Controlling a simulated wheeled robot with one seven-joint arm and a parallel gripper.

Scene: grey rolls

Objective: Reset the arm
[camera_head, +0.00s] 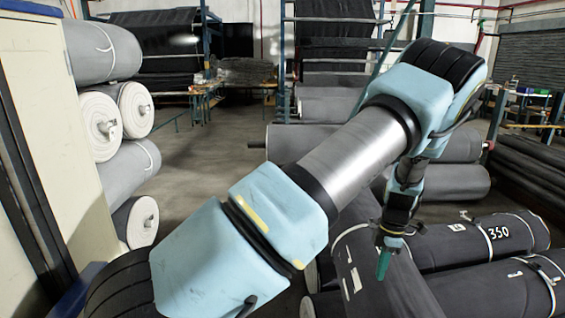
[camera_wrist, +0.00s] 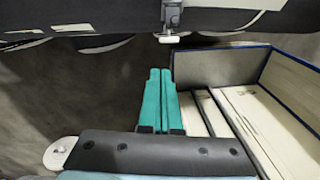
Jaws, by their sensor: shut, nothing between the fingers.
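My gripper (camera_head: 384,264) hangs at the end of my arm at the right of the head view, its green fingers pointing down. It is in front of the dark wrapped rolls in that picture. In the wrist view the two green fingers (camera_wrist: 160,90) lie side by side, closed together with nothing between them. My pale blue and silver arm stretches across the head view from lower left to upper right, then bends down to the gripper. Whether the fingertips touch anything below is not clear.
Grey rolls (camera_head: 105,50) are stacked at the left beside a cream panel (camera_head: 50,120). A dark roll (camera_wrist: 80,18) crosses the top of the wrist view. Open floor (camera_head: 215,150) shows mid-left.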

